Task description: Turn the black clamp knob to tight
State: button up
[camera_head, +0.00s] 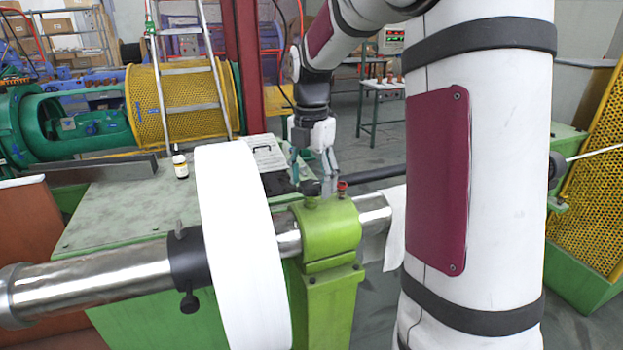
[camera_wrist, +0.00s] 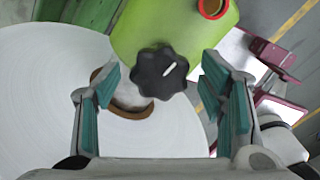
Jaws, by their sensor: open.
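The black clamp knob (camera_wrist: 161,72) is lobed and has a white pointer line aimed up and to the right in the wrist view. It sits on the green bearing block (camera_wrist: 150,25). The knob also shows on top of the block in the head view (camera_head: 310,188). My gripper (camera_head: 312,170) points down just above the knob. In the wrist view, its teal-padded fingers (camera_wrist: 165,98) are spread wide, one on each side of the knob, with clear gaps. The gripper is open and empty.
A red-topped cap (camera_head: 342,186) stands beside the knob on the block. A large white disc (camera_head: 240,250) on a steel shaft (camera_head: 95,280) is close on the left.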

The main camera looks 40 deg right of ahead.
jog(key=shift+c, duration=0.6)
jog(key=c, duration=1)
jog(key=shift+c, duration=0.2)
